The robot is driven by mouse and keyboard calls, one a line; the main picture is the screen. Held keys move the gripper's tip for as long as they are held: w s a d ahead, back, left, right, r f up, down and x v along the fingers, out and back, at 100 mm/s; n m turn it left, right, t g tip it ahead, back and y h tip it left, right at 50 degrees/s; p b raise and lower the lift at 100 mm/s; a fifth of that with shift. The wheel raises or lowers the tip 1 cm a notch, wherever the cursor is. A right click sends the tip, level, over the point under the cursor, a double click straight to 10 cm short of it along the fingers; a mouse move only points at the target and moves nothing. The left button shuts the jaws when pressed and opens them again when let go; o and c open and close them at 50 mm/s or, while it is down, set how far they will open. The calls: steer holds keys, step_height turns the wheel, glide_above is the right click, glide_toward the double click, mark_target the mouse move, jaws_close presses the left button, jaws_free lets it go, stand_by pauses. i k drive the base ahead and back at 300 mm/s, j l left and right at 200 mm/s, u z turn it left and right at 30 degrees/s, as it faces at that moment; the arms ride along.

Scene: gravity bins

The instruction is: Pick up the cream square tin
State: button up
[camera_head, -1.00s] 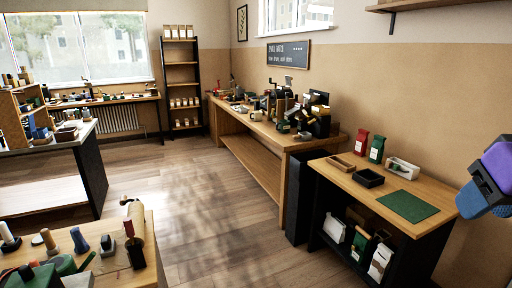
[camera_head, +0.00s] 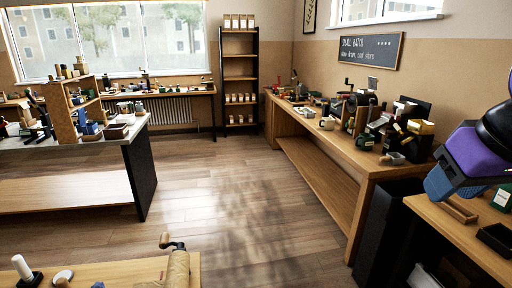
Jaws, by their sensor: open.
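I cannot pick out the cream square tin for certain in the head view. Many small items crowd the long wooden bench (camera_head: 315,165) at the right, among them a pale box (camera_head: 404,107) and a gold-topped box (camera_head: 420,127); they are too small to identify. A purple and blue part of my arm (camera_head: 476,158) shows at the right edge. My gripper's fingers are not visible.
A grey-topped counter (camera_head: 138,130) stands left and a tall shelf (camera_head: 239,62) at the back. The wooden floor (camera_head: 225,195) between them is clear.

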mark_target(327, 123)
steer(key=i, duration=1.75)
steer(key=i+z, duration=0.1)
steer(key=i, duration=0.5)
steer(key=i+j+z, duration=0.1)
steer(key=i, duration=0.45)
steer(key=i+j+z, duration=0.1)
steer(key=i, duration=0.5)
steer(key=i+j+z, duration=0.3)
steer(key=i+z, duration=0.2)
steer(key=i+j+z, duration=0.45)
steer(key=i+j, duration=0.1)
steer(key=i, duration=0.05)
